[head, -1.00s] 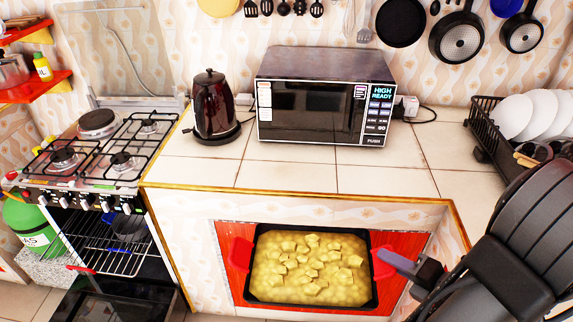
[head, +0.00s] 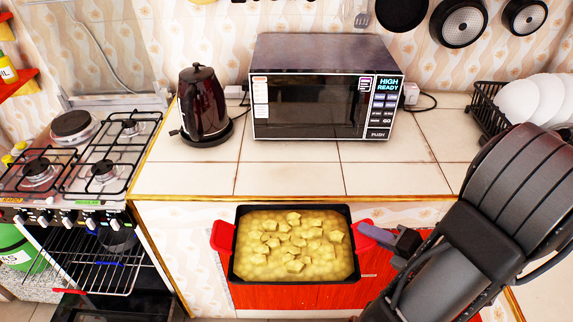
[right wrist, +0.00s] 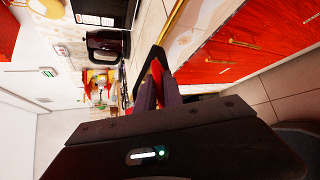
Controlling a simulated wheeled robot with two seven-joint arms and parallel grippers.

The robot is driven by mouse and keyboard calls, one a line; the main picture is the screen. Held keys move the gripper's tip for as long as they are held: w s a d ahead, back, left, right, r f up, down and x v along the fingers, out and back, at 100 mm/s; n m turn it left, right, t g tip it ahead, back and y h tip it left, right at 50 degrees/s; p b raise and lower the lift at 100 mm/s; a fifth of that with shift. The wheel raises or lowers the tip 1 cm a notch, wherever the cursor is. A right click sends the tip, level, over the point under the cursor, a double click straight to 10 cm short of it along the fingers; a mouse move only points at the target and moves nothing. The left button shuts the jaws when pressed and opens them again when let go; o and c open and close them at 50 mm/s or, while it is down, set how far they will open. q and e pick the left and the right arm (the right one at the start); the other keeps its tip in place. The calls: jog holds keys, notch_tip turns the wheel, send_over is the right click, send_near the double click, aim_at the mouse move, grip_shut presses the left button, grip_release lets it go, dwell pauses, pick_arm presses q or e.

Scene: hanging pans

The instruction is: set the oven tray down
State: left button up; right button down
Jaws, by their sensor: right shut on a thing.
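The oven tray (head: 240,262) is black, with red handles and a yellow filling with chunks on top. It is in front of the cabinet, just below the counter's front edge in the head view, and looks about level. My right gripper (head: 397,243) is shut on the tray's right red handle (head: 378,236). The left red handle (head: 221,236) shows no gripper on it. In the right wrist view, my right gripper's fingers (right wrist: 158,92) close on the red handle (right wrist: 156,75), beside the tray's dark edge (right wrist: 147,64). My left gripper is out of view.
The tiled counter (head: 290,178) is clear in front of the microwave (head: 325,90). A dark kettle (head: 203,105) stands left of it, a dish rack (head: 488,118) at right. The stove (head: 85,150) is far left, its oven rack (head: 95,262) showing. Red cabinet panels (head: 290,297) lie below the tray.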

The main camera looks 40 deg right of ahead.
jog(key=w, duration=1.8)
jog(key=w+a, duration=0.1)
jog(key=w, duration=0.8)
jog(key=shift+w+a, duration=0.1)
jog(key=shift+w, duration=0.25)
jog(key=shift+r, duration=0.1)
jog(key=shift+w+a+p, duration=0.15)
jog(key=shift+w+p, duration=0.15)
jog(key=shift+w, duration=1.85)
jog(key=shift+f, duration=0.75)
jog(key=c, duration=1.5)
grip_release()
jog(key=shift+f, duration=0.1)
jog(key=shift+s, duration=0.15)
